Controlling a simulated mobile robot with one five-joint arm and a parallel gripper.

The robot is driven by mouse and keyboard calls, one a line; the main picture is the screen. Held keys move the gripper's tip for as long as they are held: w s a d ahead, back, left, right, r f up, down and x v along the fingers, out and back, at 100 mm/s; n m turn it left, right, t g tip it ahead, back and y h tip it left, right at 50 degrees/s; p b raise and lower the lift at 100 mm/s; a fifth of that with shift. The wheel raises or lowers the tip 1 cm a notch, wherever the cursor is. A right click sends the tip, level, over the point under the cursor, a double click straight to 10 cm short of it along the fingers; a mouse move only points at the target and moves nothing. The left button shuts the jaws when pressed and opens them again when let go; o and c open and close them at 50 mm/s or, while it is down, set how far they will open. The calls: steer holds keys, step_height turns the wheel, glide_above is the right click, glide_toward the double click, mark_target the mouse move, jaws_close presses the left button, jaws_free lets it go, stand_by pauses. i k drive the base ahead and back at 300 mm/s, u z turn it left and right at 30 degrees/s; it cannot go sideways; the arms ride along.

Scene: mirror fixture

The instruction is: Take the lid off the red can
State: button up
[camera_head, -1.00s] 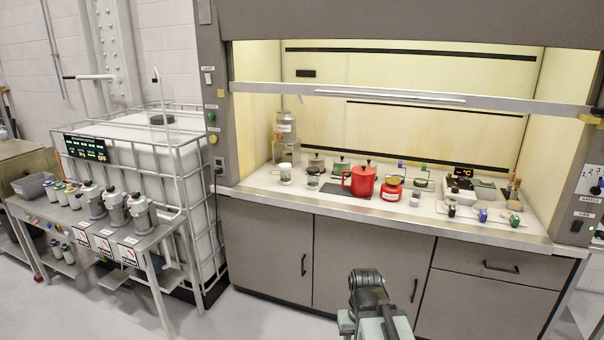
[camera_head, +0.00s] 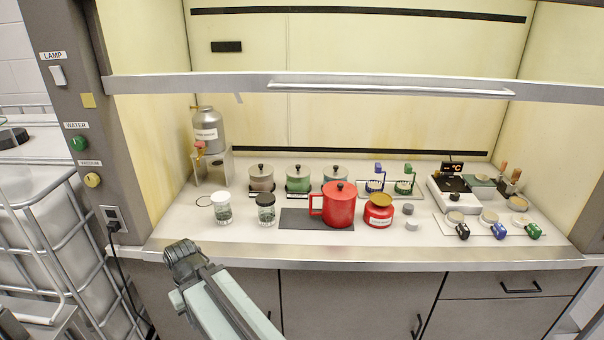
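Two red vessels stand side by side on the fume hood worktop. The larger is a red pot (camera_head: 340,207) with a side handle, a red lid and a black knob. I cannot tell if that top is a separate lid. My gripper (camera_head: 183,262) is at the dark end of my arm, in front of the worktop's front edge, left of and apart from both. Its fingers cannot be made out.
The sash bar (camera_head: 390,89) crosses above the worktop. Two glass jars (camera_head: 266,212) stand left of the pot; several lidded pots (camera_head: 298,180) stand behind. Small grey pieces (camera_head: 412,225) lie right of the red can. A balance-like device (camera_head: 455,190) and several small valves stand further right.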

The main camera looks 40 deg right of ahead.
mark_target(341, 191)
steer(key=z, duration=5.75)
steer(key=k, duration=0.9)
steer(key=z, duration=6)
